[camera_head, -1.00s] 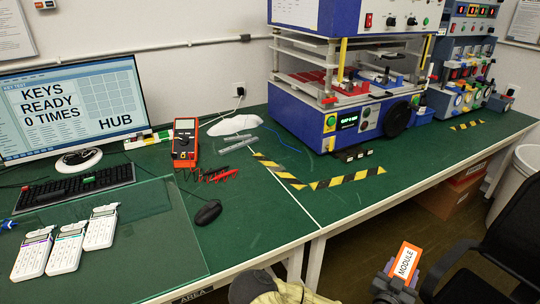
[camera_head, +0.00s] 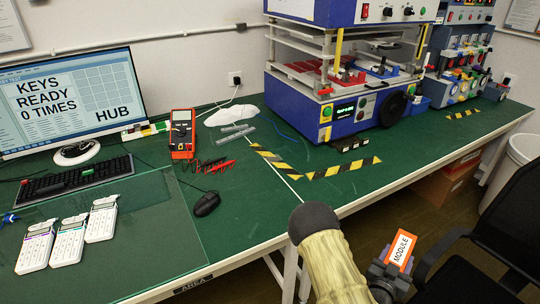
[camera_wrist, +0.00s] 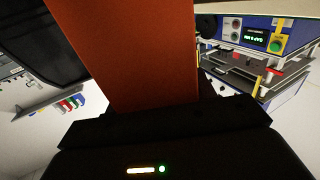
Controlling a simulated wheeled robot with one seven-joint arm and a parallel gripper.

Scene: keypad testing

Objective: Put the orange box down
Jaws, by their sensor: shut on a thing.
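The orange box (camera_head: 400,250) has a white label reading MODULE and is held tilted at the lower right of the head view, in front of the table's edge. My gripper (camera_head: 390,272) is shut on its lower end. In the wrist view the box (camera_wrist: 130,50) rises from the dark gripper (camera_wrist: 155,112) as a large orange face. The fingertips are mostly hidden there. The box is in the air, apart from the green bench top (camera_head: 260,200).
A blue test machine (camera_head: 300,110) stands at the back of the bench. Striped tape (camera_head: 345,168) marks the bench before it. A red multimeter (camera_head: 182,135), mouse (camera_head: 206,203), keyboard (camera_head: 75,180) and white keypads (camera_head: 68,242) lie left. A black chair (camera_head: 510,225) stands right.

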